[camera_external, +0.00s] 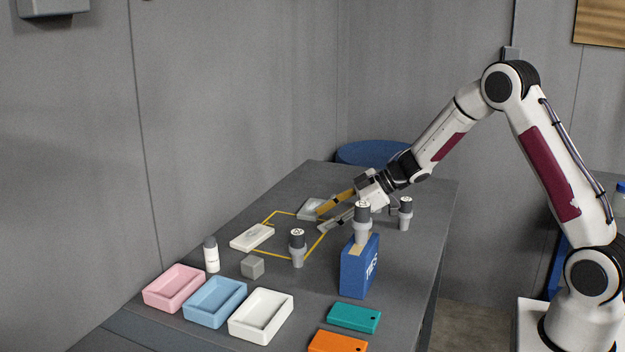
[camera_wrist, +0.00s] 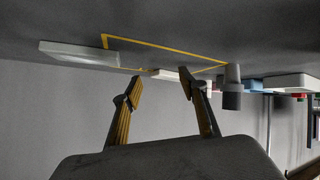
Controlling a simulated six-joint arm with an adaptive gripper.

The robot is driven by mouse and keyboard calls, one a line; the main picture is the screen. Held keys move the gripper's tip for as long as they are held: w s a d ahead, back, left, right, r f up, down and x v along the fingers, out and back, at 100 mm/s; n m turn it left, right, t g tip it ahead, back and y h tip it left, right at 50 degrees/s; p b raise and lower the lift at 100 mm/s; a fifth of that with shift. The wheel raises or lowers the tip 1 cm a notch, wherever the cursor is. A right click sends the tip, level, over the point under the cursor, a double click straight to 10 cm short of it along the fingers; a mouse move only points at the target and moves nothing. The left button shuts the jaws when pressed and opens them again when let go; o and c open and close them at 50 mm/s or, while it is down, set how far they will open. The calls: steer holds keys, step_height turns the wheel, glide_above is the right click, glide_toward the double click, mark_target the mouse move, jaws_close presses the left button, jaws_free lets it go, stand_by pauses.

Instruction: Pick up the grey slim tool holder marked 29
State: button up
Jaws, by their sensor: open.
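Three grey tool holders with dark round tops show in the outside view. One stands on the table (camera_external: 298,247) in front of my gripper, one stands on top of the blue box (camera_external: 362,226), and one stands farther right (camera_external: 405,213). The marks on their tops are too small to read, so I cannot tell which is 29. My gripper (camera_external: 319,220) is open and empty above the yellow outline, apart from all three. In the wrist view, a grey holder (camera_wrist: 231,97) is to the right of the open fingers (camera_wrist: 160,83).
The blue box (camera_external: 360,272) stands upright near the right edge. A white slab (camera_external: 252,237) lies at the left of the yellow outline. A grey cube (camera_external: 253,267), a white bottle (camera_external: 211,255), and pink (camera_external: 150,292), blue (camera_external: 190,309) and white (camera_external: 237,329) trays are nearer the camera.

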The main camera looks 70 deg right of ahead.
mark_target(297, 236)
steer(key=a+y, duration=0.1)
steer(key=a, duration=0.1)
steer(key=a+r+n+y, duration=0.1)
steer(key=a, duration=0.1)
steer(key=shift+a+r+n+y, duration=0.1)
steer(key=shift+n+y, duration=0.2)
steer(key=shift+y, duration=0.1)
steer(key=s+a+r+n+g+y, duration=0.1)
steer(key=s+a+r+y, duration=0.2)
steer(key=a, duration=0.3)
steer(key=shift+s+a+r+g+y, duration=0.25)
steer(key=shift+a+r+g+y, duration=0.15)
steer(key=shift+r+y, duration=0.15)
steer(key=shift+w+f, duration=0.1)
steer(key=shift+x, duration=1.2)
steer(key=shift+a, duration=0.1)
steer(key=shift+x, duration=2.55)
steer(key=shift+f, duration=0.2)
